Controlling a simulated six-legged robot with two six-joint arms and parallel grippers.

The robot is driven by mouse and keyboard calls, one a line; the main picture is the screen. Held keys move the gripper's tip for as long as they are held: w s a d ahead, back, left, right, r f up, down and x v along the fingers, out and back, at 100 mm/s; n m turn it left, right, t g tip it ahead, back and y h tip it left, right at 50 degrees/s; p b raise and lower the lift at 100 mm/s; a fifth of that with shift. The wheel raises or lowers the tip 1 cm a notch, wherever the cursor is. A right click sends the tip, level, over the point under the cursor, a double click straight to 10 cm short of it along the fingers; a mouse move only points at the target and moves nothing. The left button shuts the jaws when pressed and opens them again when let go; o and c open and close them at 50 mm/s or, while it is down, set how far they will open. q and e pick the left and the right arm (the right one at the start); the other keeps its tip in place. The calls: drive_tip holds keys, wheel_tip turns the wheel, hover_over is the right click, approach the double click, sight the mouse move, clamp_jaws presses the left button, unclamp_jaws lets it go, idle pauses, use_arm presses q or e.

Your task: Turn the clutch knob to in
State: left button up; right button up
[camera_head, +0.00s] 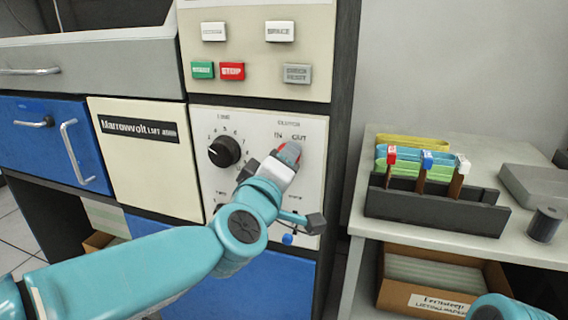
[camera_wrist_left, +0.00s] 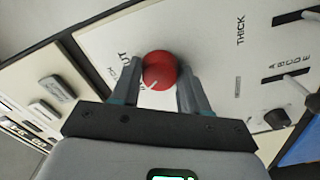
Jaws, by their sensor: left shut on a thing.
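The clutch knob is a round red knob with a white pointer line on a cream panel. In the left wrist view the knob (camera_wrist_left: 159,70) sits between the two fingers of my left gripper (camera_wrist_left: 158,90), which is shut on it. In the head view my left gripper (camera_head: 283,160) covers most of the knob (camera_head: 290,151). The IN and OUT labels (camera_head: 290,137) show just above it. In the wrist view the pointer line slants toward the lower left of the knob. My right gripper is not in view.
A black dial (camera_head: 224,151) is left of the knob. Several buttons, including a red one (camera_head: 231,71), are above. A dark card rack (camera_head: 435,208) stands on the right shelf.

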use_arm(q)
drive_tip(key=o, duration=1.1)
drive_tip(key=shift+c, duration=0.2)
drive_tip(key=p+v, duration=0.2)
drive_tip(key=v, duration=1.4)
drive_tip(key=shift+p, duration=0.4)
drive_tip(key=shift+s+a, duration=0.1)
